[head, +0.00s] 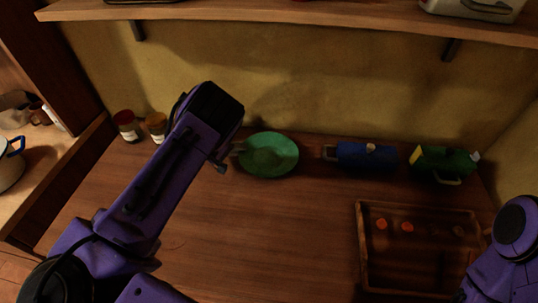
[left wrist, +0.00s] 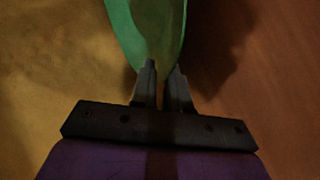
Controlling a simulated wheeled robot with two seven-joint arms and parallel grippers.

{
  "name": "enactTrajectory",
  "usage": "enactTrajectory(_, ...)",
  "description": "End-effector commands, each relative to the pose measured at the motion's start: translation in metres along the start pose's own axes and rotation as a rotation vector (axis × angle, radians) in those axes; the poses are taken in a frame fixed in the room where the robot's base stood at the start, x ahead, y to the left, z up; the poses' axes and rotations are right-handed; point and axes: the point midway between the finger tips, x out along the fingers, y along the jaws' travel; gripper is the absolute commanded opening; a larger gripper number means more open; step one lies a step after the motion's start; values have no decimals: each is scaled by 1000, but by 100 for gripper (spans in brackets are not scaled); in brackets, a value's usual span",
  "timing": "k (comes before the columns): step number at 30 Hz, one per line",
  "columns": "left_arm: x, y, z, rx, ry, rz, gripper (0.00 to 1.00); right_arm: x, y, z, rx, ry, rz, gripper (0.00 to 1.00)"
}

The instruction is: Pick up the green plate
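The green plate (head: 270,155) is at the back of the brown counter, near the wall. My left gripper (head: 231,157) is at the plate's left edge. In the left wrist view the plate (left wrist: 150,25) shows nearly edge-on, and its rim runs down to the fingertips. The left fingers (left wrist: 162,75) are close together with a narrow gap, shut on the rim. I cannot tell whether the plate is clear of the counter. My right arm shows at the lower right edge, but its gripper is out of view.
Two jars (head: 127,126) stand left of the plate. A blue object with a handle (head: 366,155) and a green canister (head: 444,163) are on the right. A wooden tray (head: 362,240) lies at the front right. A shelf (head: 290,13) runs above. The middle counter is clear.

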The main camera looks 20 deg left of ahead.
Motion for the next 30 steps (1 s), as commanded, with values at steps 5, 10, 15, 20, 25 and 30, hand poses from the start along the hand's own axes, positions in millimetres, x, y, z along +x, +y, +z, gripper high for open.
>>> enactTrajectory(5, 0, 0, 0, 0, 0, 0, 0, 0, 0, 0, 0, 0, 0, 47)
enactTrajectory(10, 0, 0, 0, 1, 0, -1, 0, 0, 0, 0, 0, 0, 0, 47)
enactTrajectory(15, -1, -1, 0, 0, 0, -2, 0, 1, 0, 0, 0, 0, 0, 47)
enactTrajectory(20, -1, -1, 0, 0, 0, -2, 0, 0, 0, 0, 0, 0, 0, 47)
enactTrajectory(25, -4, 5, -2, 1, 1, -1, 0, 2, 0, 1, 0, 0, 0, 47)
enactTrajectory(30, -21, 28, -7, 2, 4, 0, 0, 6, 0, 3, 0, 0, 0, 47)
